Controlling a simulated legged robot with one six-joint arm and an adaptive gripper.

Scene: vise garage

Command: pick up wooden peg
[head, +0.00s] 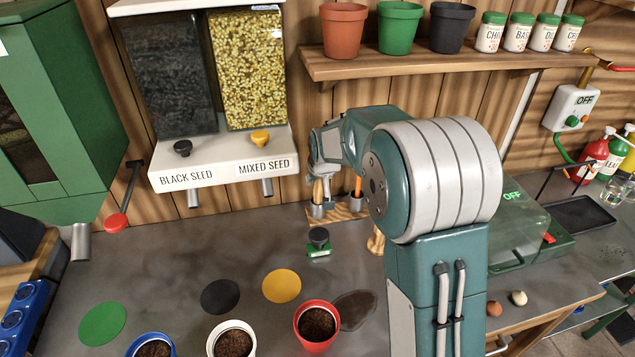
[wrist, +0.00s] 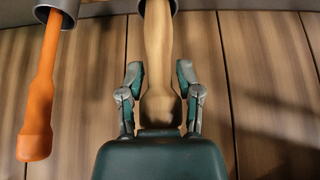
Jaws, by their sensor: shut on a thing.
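The wooden peg (wrist: 158,45) is pale and turned, with a bulbous end toward my palm in the wrist view. Its far end sits in a grey ring holder (wrist: 157,3) at the top of that view. My gripper (wrist: 158,76) is shut on the peg, with one finger on each side. In the head view the peg (head: 317,191) stands in the left cup of a small wooden rack (head: 341,211) at the back of the bench. My gripper (head: 323,172) is at its top, partly hidden by my arm.
An orange-handled tool (head: 357,187) stands in the neighbouring cup, close beside the peg; it also shows in the wrist view (wrist: 38,95). A green block with a black knob (head: 318,241) is in front of the rack. The seed dispenser (head: 220,165) is left, the shelf (head: 430,66) above.

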